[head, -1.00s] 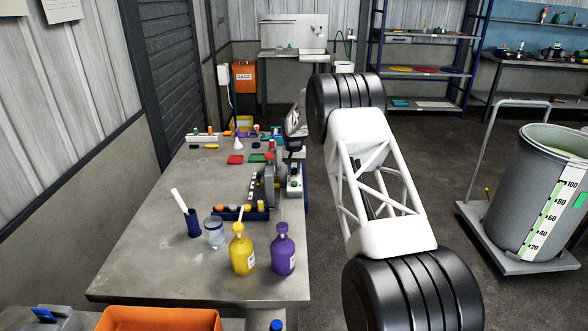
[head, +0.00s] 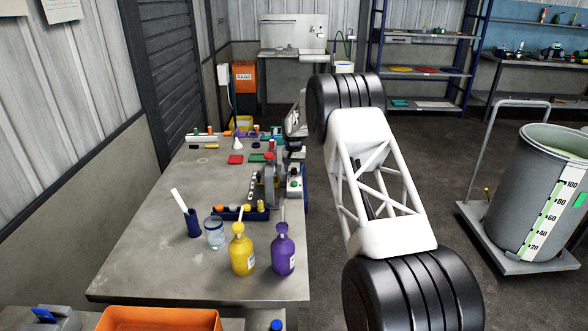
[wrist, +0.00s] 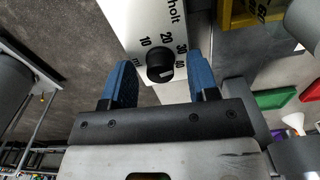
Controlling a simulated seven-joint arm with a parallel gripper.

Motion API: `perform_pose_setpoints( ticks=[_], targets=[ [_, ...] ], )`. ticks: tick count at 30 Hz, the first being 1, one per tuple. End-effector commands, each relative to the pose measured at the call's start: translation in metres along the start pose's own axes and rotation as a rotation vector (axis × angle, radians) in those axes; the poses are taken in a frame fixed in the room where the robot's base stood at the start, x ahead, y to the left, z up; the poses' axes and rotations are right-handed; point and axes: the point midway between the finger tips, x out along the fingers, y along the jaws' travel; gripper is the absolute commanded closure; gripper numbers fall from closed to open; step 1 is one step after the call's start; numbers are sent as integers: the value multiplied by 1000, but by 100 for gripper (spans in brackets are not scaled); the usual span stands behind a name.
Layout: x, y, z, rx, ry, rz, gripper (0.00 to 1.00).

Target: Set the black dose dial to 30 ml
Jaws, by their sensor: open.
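The black dose dial (wrist: 160,66) is a round knob on a white panel (wrist: 150,22) in the wrist view. The printed numbers 10, 20, 30 and 40 curve around its far side. A small pale mark shows on the knob, but I cannot tell which number it points to. My gripper (wrist: 160,68) is open, with one blue finger on each side of the dial. Gaps show between the fingers and the knob, so it does not look gripped. In the head view the dial cannot be made out.
In the head view, a yellow bottle (head: 242,254) and a purple bottle (head: 283,254) stand on the near part of the table (head: 150,240). A glass jar (head: 215,233) and a blue holder (head: 193,223) stand to their left.

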Motion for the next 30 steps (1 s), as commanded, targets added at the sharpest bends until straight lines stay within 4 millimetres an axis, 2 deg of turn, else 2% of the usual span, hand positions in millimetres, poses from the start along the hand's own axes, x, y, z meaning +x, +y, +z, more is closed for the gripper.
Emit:
perform_pose_setpoints(
  ticks=[8, 21, 30],
  targets=[
    [-14, 0, 0, 0, 2, -1, 46],
    [-65, 0, 0, 0, 1, 0, 46],
    [-78, 0, 0, 0, 0, 0, 46]
  ],
)
